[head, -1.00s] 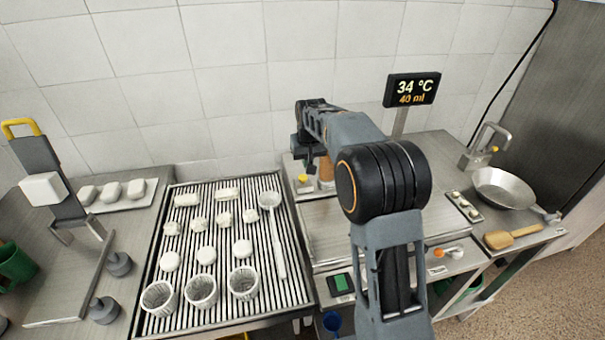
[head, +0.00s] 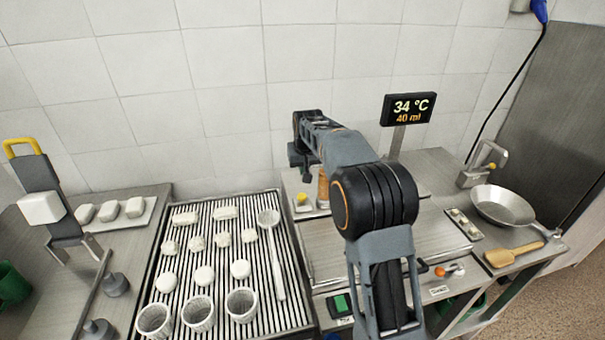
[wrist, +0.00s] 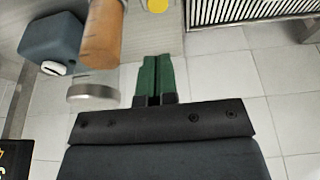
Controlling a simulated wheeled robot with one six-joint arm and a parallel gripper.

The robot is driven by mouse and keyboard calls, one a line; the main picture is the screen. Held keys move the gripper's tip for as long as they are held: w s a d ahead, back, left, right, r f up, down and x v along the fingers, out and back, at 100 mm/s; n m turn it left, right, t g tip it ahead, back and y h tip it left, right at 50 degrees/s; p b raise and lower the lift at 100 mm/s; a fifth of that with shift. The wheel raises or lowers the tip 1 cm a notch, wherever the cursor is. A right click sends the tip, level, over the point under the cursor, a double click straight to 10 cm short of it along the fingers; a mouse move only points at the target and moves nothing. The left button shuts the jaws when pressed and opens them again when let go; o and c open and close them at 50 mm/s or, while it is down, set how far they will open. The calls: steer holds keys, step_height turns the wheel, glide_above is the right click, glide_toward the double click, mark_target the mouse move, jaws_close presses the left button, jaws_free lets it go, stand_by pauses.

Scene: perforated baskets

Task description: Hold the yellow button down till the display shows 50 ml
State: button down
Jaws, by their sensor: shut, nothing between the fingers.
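The yellow button (head: 302,198) sits on a small pale unit at the back of the worktop, near the wall. It also shows at the top edge of the wrist view (wrist: 157,5). The black display (head: 408,109) on a post reads 34 °C and 40 ml. My gripper (head: 303,174) is above and close to the button, apart from it as far as I can see. In the wrist view its green fingers (wrist: 158,62) are together with nothing between them, and the button lies beyond their tips.
An orange-brown cylinder (wrist: 101,35) stands close beside my fingers, with a dark blue-grey block (wrist: 52,42) near it. A slatted rack (head: 262,300) with white cups and pieces lies left. A metal pan (head: 502,205) stands right.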

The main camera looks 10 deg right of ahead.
steer(key=p, duration=0.2)
glide_toward(302, 196)
steer(key=x, duration=0.5)
steer(key=shift+w+a, duration=0.1)
steer(key=shift+w, duration=0.3)
steer(key=shift+f+p, duration=0.35)
steer(key=shift+f, duration=0.75)
